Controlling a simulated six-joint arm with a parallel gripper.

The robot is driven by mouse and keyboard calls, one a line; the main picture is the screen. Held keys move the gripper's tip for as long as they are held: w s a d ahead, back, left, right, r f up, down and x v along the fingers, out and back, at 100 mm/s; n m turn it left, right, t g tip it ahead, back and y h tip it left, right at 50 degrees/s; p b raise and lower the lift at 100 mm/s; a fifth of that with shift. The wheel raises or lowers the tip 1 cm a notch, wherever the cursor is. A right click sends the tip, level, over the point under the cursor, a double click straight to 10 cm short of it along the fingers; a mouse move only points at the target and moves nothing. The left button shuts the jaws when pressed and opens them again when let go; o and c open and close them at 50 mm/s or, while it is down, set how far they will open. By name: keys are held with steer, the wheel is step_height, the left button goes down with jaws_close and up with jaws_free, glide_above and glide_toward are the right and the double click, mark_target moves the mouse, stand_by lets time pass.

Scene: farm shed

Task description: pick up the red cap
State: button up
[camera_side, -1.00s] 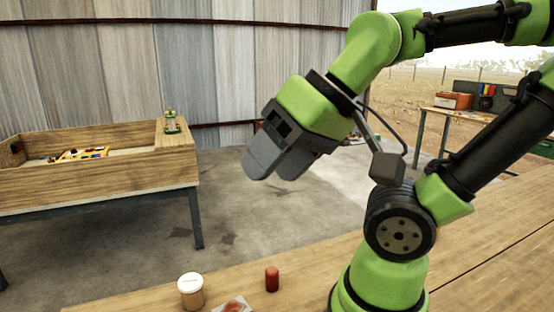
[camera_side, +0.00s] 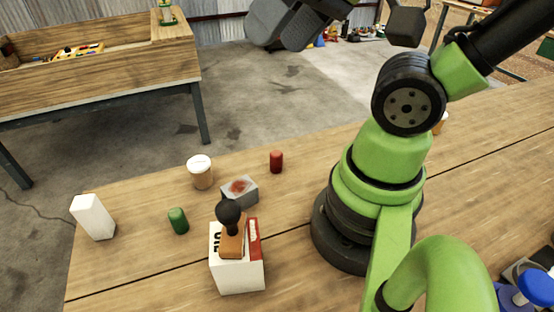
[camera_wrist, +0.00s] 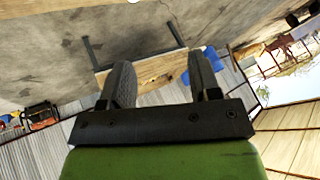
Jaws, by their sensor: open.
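A small red cylinder (camera_side: 276,161), which looks like the red cap, stands upright on the wooden bench in the side view. It is left of my arm's base, with bare wood around it. My gripper (camera_side: 285,28) is at the top of the side view, partly cut off, high above the bench and apart from the cap. In the wrist view my gripper (camera_wrist: 163,80) shows two separated fingers with nothing held between them. I do not see the cap in the wrist view.
Near the cap are a grey box (camera_side: 245,196) with a red picture and a white-lidded jar (camera_side: 201,178). A green cylinder (camera_side: 178,221), a white block (camera_side: 94,217) and a white carton (camera_side: 236,276) bearing a black-knobbed wooden tool (camera_side: 231,232) stand further left and in front.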

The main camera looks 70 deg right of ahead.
stand_by(0.5)
steer(key=n+g+h, duration=0.1)
steer(key=g+h, duration=0.1)
steer(key=g, duration=0.5)
glide_above(276, 152)
steer(key=f, duration=2)
steer(key=shift+s+a+f, duration=0.2)
steer(key=shift+a+f, duration=0.1)
steer(key=shift+f, duration=0.1)
step_height(276, 152, down, 4)
steer(key=shift+f, duration=0.2)
steer(key=shift+w+d+f, duration=0.1)
steer(key=shift+d+f, duration=0.05)
steer(key=shift+f, duration=1.35)
steer(key=shift+w+d+f, duration=0.1)
steer(key=shift+f, duration=1.35)
steer(key=c, duration=0.9)
